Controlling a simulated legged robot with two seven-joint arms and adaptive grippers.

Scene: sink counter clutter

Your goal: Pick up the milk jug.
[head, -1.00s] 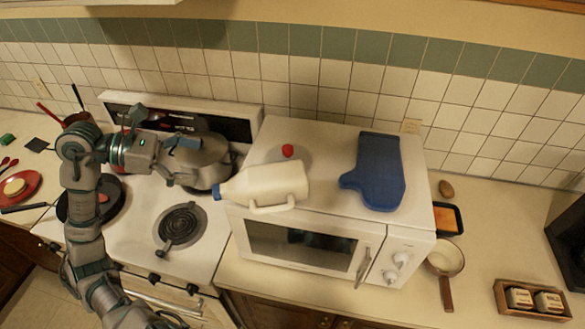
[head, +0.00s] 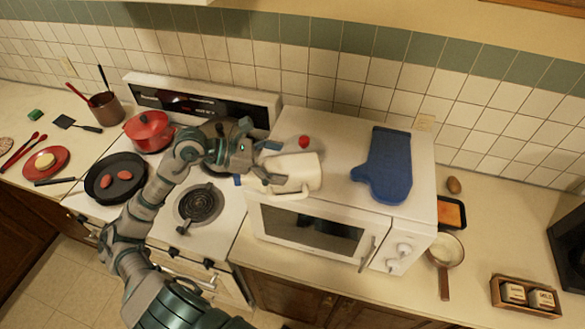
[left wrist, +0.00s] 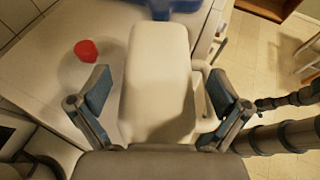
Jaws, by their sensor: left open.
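The white milk jug (head: 300,172) lies on its side on top of the white microwave (head: 340,145), its handle toward the front edge. Its blue cap (head: 237,181) shows at the left, past the microwave's edge. My left gripper (head: 266,164) is over the cap end of the jug, with its fingers open. In the left wrist view the jug (left wrist: 158,75) lies between the two spread fingers of the left gripper (left wrist: 158,88), with visible gaps on both sides. My right gripper is in neither view.
A red cap-like object (head: 304,142) and a blue oven mitt (head: 385,165) lie on the microwave behind and right of the jug. The stove on the left holds a red pot (head: 149,131) and a dark pan (head: 101,180). A small saucepan (head: 446,249) stands on the right counter.

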